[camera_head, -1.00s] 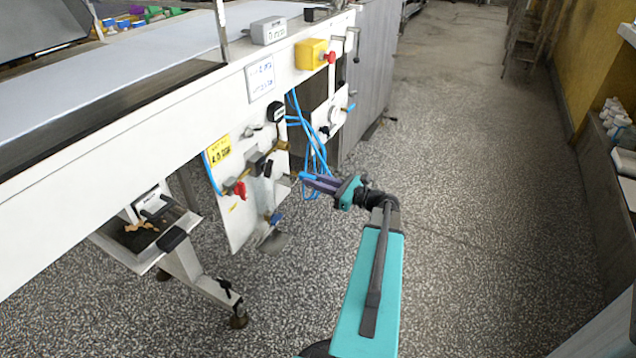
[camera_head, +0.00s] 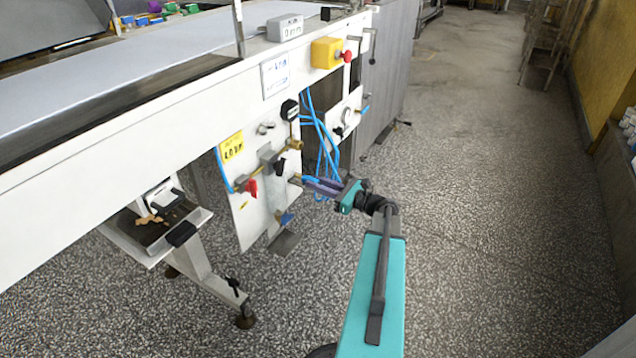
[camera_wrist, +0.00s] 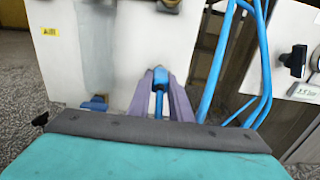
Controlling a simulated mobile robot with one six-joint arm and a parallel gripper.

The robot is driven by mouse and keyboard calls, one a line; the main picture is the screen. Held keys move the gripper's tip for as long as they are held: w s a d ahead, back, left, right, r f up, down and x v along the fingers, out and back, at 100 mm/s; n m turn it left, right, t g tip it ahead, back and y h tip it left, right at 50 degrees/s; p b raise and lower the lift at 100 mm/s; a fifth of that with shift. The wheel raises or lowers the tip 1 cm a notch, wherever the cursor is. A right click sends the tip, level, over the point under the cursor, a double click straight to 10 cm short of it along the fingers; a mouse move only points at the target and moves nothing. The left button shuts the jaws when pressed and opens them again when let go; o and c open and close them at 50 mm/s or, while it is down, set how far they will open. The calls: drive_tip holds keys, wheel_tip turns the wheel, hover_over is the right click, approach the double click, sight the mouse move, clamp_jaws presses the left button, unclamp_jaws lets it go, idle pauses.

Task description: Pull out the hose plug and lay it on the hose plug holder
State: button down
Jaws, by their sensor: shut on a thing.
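My gripper (camera_head: 308,184) has its purple fingers shut on the blue hose plug (camera_wrist: 159,76), seen between the fingertips in the wrist view. In the head view the plug's tip is at the lower right edge of the white valve panel (camera_head: 247,200). I cannot tell whether the tip is seated in a socket or free. A blue-handled part (camera_head: 287,218) sits low on the panel, below and left of the fingers; it also shows in the wrist view (camera_wrist: 95,104). I cannot make out for certain which part is the hose plug holder.
Blue hoses (camera_head: 327,150) hang loosely just behind and above my gripper. A red valve handle (camera_head: 251,189), a brass fitting (camera_head: 296,145) and a black gauge (camera_head: 289,109) are on the panel. The speckled floor (camera_head: 480,230) to the right is clear.

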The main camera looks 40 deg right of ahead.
drive_tip(key=c, duration=1.5)
unclamp_jaws()
drive_tip(key=shift+c, duration=0.2)
drive_tip(key=shift+s, duration=0.1)
drive_tip(key=p+v, duration=0.3)
drive_tip(key=v, duration=1)
drive_tip(key=shift+s+p, duration=0.3)
drive_tip(key=shift+s, duration=0.05)
drive_tip(key=shift+s+f, duration=0.1)
